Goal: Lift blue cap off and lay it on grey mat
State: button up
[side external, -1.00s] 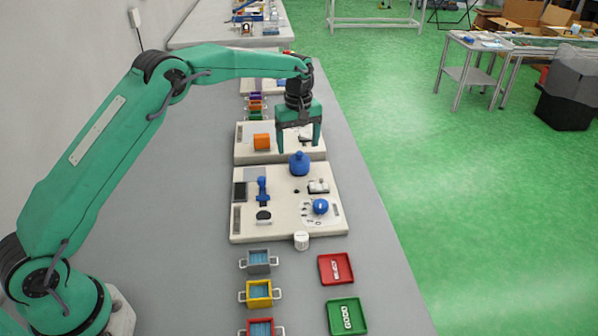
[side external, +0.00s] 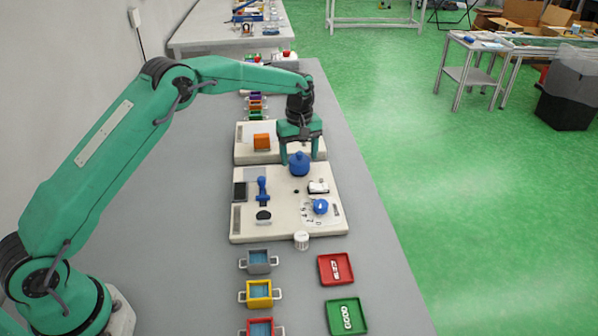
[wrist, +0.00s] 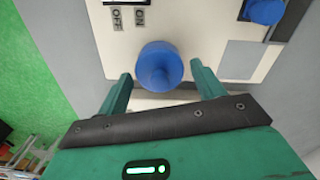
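The blue cap (side external: 299,164) is a rounded dome with a knob on top, at the far edge of the near white board; it also shows in the wrist view (wrist: 158,66). My gripper (side external: 300,159) is open and empty, low over the cap. In the wrist view my gripper's fingers (wrist: 161,80) stand apart on either side of the cap, with gaps visible. What lies under the cap is hidden. The grey mat (side external: 255,174) is a flat, bare patch on the board's far left; it also shows in the wrist view (wrist: 241,61).
Coloured bins and trays stand in front.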

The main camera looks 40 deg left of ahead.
aim_at(300, 153)
jog(key=c, duration=0.7)
jog(key=shift+r, duration=0.2)
jog(key=shift+r, duration=0.2)
jog(key=r, duration=0.3)
jog(key=shift+s+d+r, duration=0.1)
jog(key=shift+d+r, duration=0.15)
jog(key=shift+r, duration=0.1)
jog(key=s+d+r, duration=0.6)
jog(key=d, duration=0.3)
jog(key=shift+d+r, duration=0.2)
jog(key=shift+r, duration=0.05)
